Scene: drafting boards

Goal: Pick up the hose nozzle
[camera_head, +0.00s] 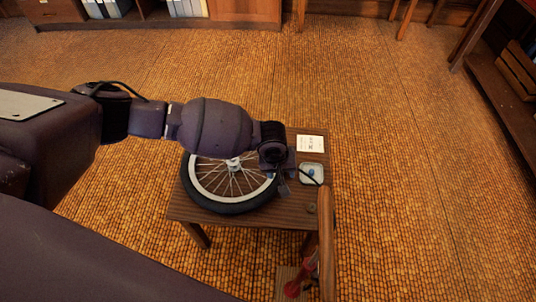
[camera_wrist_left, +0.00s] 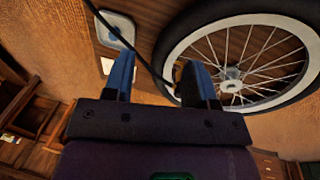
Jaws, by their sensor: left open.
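I cannot make out the hose nozzle for certain. A small blue item (camera_head: 311,173) lies in a pale square dish (camera_head: 313,181) on the small wooden table; the dish also shows in the left wrist view (camera_wrist_left: 122,24). A red thing (camera_head: 292,289) sits low by the table's front right, partly cut off. My left gripper (camera_head: 284,181) is over the table between the wheel and the dish. In the left wrist view its two blue fingers (camera_wrist_left: 157,68) are apart, with a thin black cord-like line passing across the gap. No object is visibly gripped. My right gripper is out of view.
A spoked wheel with a black tyre (camera_head: 240,208) lies flat on the table (camera_head: 190,213), partly under my left arm. A white card (camera_head: 310,143) lies behind the dish. A wooden chair-like frame (camera_head: 326,235) stands at the table's right. Floor around is open.

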